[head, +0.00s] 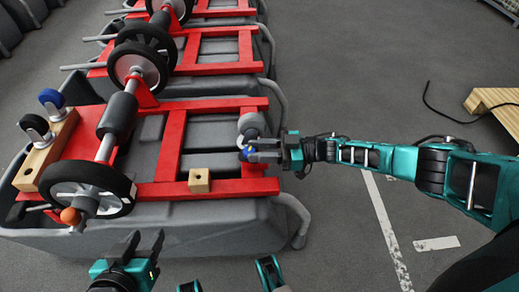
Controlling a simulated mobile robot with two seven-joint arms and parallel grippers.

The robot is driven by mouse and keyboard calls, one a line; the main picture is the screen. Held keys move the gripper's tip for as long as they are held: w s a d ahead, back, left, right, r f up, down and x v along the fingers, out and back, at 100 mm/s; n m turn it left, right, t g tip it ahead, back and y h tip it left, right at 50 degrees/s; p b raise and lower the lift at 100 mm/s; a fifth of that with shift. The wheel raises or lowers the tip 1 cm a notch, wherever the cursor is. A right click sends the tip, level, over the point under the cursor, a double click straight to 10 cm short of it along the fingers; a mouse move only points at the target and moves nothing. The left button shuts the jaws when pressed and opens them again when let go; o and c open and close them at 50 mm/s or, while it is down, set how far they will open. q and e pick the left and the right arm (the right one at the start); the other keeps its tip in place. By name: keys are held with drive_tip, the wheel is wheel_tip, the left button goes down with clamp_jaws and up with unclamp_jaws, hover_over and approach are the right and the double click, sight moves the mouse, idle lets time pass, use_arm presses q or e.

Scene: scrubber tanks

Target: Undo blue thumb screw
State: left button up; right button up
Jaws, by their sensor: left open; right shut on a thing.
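The blue thumb screw (247,151) shows as a small patch of blue at the right end of the red frame (205,187), mostly hidden by my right gripper (250,151). That gripper reaches in from the right and is shut on the screw. My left gripper (146,243) is open and empty at the front, its two dark fingers pointing up the picture, apart from the frame and well to the left of the screw.
The red frame lies on a grey tank (200,235). A grey round part (251,124) sits just beyond my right gripper. A wooden block (199,180), a black wheel (88,183) and an orange ball (70,216) stand nearby. Open floor lies right, with a pallet (497,105).

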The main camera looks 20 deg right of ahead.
drive_tip(key=shift+f, duration=0.1)
drive_tip(key=o, duration=1.1)
drive_tip(key=shift+c, duration=0.2)
